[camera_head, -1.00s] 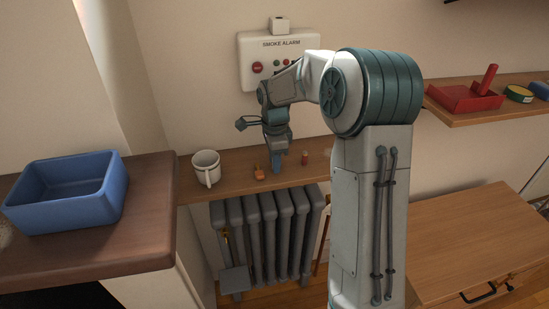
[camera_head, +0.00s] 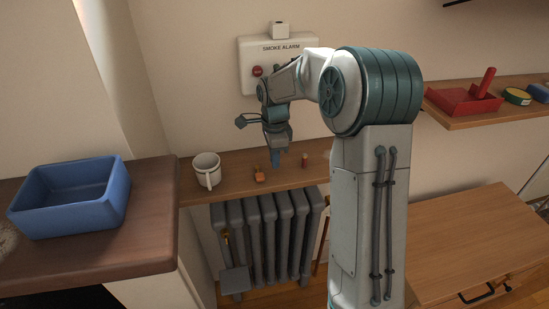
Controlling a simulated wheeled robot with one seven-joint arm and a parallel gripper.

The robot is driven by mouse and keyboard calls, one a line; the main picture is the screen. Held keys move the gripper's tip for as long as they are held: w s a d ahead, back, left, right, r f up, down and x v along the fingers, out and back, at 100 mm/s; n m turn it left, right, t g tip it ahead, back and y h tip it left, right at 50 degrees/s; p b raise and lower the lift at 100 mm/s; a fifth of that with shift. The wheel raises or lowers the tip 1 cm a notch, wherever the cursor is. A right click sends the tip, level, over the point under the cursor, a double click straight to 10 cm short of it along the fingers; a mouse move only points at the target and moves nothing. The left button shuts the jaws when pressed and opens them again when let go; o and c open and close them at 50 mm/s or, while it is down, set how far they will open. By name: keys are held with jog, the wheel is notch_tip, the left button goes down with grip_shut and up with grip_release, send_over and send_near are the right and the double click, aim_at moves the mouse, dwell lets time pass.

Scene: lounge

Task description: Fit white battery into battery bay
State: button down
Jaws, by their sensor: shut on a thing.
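My gripper (camera_head: 275,158) points down just above the wooden shelf (camera_head: 235,178), between a small orange item (camera_head: 258,174) and a small red item (camera_head: 304,160). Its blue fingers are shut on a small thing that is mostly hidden. I take this to be the white battery, but its shape and colour cannot be made out. No white battery shows elsewhere on the shelf. A white smoke alarm panel (camera_head: 250,77) hangs on the wall above and behind my gripper. My forearm covers part of its front. I cannot make out the battery bay.
A white mug (camera_head: 206,170) stands on the shelf left of my gripper. A blue bin (camera_head: 68,212) sits on the dark wooden counter (camera_head: 150,225) at left. A grey radiator (camera_head: 265,235) is below the shelf. A red tray (camera_head: 462,102) lies on the right shelf.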

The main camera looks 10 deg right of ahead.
jog(key=shift+r+p, duration=1.1)
jog(key=shift+r, duration=0.65)
jog(key=shift+a+f, duration=0.1)
